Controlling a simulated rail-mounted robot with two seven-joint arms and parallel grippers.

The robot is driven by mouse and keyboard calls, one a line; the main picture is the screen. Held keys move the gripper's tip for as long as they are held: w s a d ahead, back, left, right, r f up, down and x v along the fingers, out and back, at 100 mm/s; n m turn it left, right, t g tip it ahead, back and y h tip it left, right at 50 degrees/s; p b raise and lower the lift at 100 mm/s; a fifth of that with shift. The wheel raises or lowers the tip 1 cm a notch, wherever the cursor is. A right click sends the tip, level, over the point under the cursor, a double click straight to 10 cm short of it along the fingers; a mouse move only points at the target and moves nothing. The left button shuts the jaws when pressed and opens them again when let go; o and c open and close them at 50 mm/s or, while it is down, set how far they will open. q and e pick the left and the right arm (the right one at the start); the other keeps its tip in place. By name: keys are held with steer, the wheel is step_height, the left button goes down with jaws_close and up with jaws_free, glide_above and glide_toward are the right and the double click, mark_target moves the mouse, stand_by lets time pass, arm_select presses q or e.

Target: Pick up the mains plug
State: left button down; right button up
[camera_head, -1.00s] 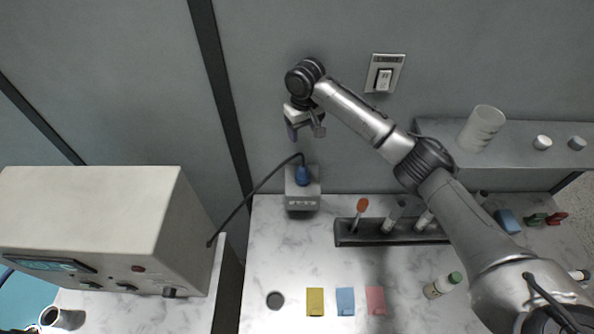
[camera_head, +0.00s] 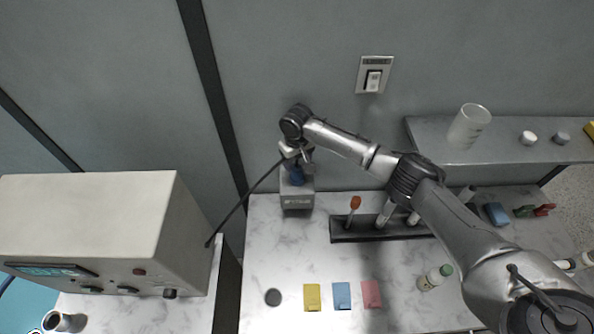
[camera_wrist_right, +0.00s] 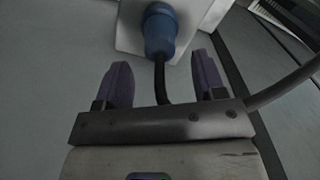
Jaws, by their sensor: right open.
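The blue mains plug (camera_head: 297,178) sits in the grey socket box (camera_head: 297,200) against the back wall. A black cable runs from it to the beige machine. In the right wrist view the plug (camera_wrist_right: 160,32) stands just beyond my fingertips, with its cable passing between the fingers. My right gripper (camera_head: 295,160) is open right above the plug and partly hides it; its two purple fingers (camera_wrist_right: 158,78) also show in the right wrist view, apart and empty of the plug body. My left gripper is not in view.
The beige machine (camera_head: 90,225) stands at the left. A dark rack (camera_head: 375,229) with tubes is right of the socket box. A shelf (camera_head: 440,134) with a beaker (camera_head: 468,126) is at the back right. Yellow, blue and pink cards lie in front on the marble bench.

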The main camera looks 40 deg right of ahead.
steer(key=shift+f, duration=0.85)
steer(key=shift+c, duration=0.5)
jaws_close()
